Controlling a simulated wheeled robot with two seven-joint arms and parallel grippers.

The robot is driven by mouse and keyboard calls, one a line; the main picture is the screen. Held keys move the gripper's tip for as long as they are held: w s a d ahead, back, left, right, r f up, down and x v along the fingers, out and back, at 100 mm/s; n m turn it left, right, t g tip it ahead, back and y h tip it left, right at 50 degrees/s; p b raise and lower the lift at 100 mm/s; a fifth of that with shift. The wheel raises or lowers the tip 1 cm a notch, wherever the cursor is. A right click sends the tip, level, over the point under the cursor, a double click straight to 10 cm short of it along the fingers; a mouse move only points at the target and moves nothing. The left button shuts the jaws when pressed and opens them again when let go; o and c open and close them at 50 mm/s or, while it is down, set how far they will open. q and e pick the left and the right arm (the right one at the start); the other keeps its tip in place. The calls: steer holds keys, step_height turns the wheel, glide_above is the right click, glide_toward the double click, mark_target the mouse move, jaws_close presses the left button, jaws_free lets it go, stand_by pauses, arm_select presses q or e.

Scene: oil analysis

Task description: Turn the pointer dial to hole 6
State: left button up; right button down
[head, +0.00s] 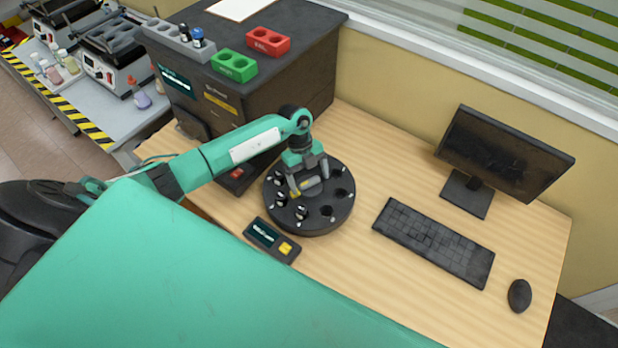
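The round black carousel (335,218) stands on the wooden desk, with several holes around its rim; some hold small vials. A grey pointer dial (312,186) with a yellow end sits at its middle, the yellow end toward the lower left. The hole numbers are too small to read. My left gripper (308,178) points down over the dial, its two fingers spread apart at either side of it. Whether they touch the dial I cannot tell. The gripper hides part of the dial and the back of the carousel. My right gripper is not in view.
A small control box (272,241) with a screen and yellow button lies in front of the carousel. A keyboard (433,243), mouse (519,296) and monitor (505,155) stand to the right. A dark cabinet (290,85) carrying green (234,66) and red (268,42) racks rises behind.

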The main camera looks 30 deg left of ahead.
arm_select(q)
steer(key=c, duration=0.9)
steer(key=shift+c, duration=0.2)
steer(key=m+g+y+b, duration=0.1)
steer(key=m+b, duration=0.2)
steer(key=m, duration=0.1)
steer(key=shift+w+f+b, duration=0.1)
steer(key=shift+f+b, duration=0.05)
steer(key=shift+b, duration=0.15)
steer(key=shift+m+g+y+b, duration=0.5)
steer(key=shift+m+y+b, duration=0.3)
steer(key=shift+m+b, duration=1.3)
steer(key=shift+m+p, duration=0.3)
steer(key=shift+m, duration=0.2)
steer(key=o, duration=1)
